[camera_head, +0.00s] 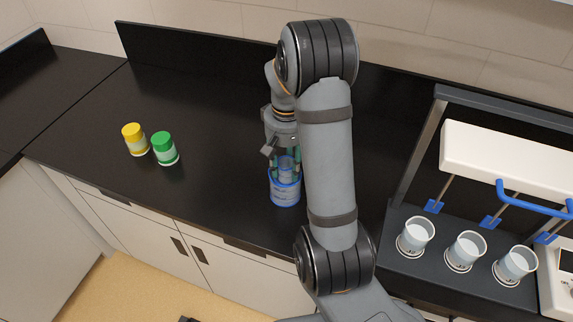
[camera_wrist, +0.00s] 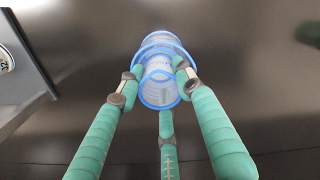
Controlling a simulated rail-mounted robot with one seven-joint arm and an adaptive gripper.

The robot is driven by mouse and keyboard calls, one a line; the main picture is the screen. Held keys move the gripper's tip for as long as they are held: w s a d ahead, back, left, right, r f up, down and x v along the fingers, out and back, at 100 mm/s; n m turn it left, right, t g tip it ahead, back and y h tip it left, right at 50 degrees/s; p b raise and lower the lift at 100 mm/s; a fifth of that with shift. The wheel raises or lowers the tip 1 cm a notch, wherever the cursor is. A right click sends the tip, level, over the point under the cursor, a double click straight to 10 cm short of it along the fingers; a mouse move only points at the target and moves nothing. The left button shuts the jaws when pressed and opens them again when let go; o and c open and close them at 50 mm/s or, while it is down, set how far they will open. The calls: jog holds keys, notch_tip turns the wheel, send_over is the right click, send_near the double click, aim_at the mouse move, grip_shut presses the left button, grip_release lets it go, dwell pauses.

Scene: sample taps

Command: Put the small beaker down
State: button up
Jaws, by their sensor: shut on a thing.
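The small clear beaker with a blue rim (camera_head: 286,163) is between the green fingers of my gripper (camera_head: 286,172), which is shut on it. It looks upright. A larger blue-rimmed beaker (camera_head: 286,194) stands on the black counter directly below it. In the head view the small beaker overlaps the larger one's mouth; I cannot tell whether it is inside it or just above. In the wrist view the small beaker (camera_wrist: 160,90) sits between the three fingertips of my gripper (camera_wrist: 158,88), with the larger beaker's blue outline (camera_wrist: 160,38) behind it.
At right is a dark rack (camera_head: 408,262) with several white cups (camera_head: 415,236) under a white bar with blue taps. The counter between jars and beakers is clear.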

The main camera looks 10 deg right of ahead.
jog(key=shift+s+f, duration=0.1)
jog(key=shift+f, duration=0.05)
jog(key=shift+s+f+b, duration=0.4)
jog(key=shift+f+b, duration=0.1)
jog(key=shift+b, duration=0.2)
jog(key=shift+s+d, duration=0.1)
jog(key=shift+s, duration=0.05)
jog(key=o, duration=0.7)
jog(key=shift+f, duration=0.1)
jog(key=shift+o, duration=0.6)
jog(key=shift+w+f, duration=0.15)
jog(key=shift+w, duration=0.4)
jog(key=shift+s, duration=0.1)
jog(key=shift+r, duration=0.2)
notch_tip(320, 180, up, 13)
jog(key=p, duration=0.1)
jog(key=shift+r+p, duration=0.15)
jog(key=shift+p, duration=0.25)
